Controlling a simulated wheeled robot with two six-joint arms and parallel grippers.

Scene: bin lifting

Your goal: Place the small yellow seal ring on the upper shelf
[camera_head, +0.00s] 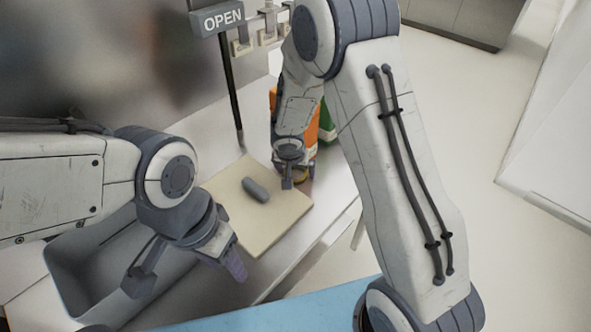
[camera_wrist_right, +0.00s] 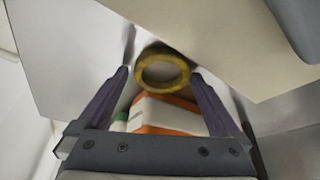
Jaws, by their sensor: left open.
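The small yellow seal ring (camera_wrist_right: 163,85) shows in the right wrist view between and just beyond the fingertips of my right gripper (camera_wrist_right: 161,74). Its hole faces the camera, and small gaps show on both sides. In the head view my right gripper (camera_head: 288,181) is at the far right corner of a beige board, and a bit of the yellow ring (camera_head: 302,175) shows beside it, mostly hidden. I cannot make out an upper shelf for certain.
A dark grey rounded piece (camera_head: 255,190) lies on the beige board (camera_head: 285,212). Orange (camera_head: 311,134) and green (camera_head: 327,122) items stand behind my right gripper. A blue surface (camera_head: 285,312) lies in front.

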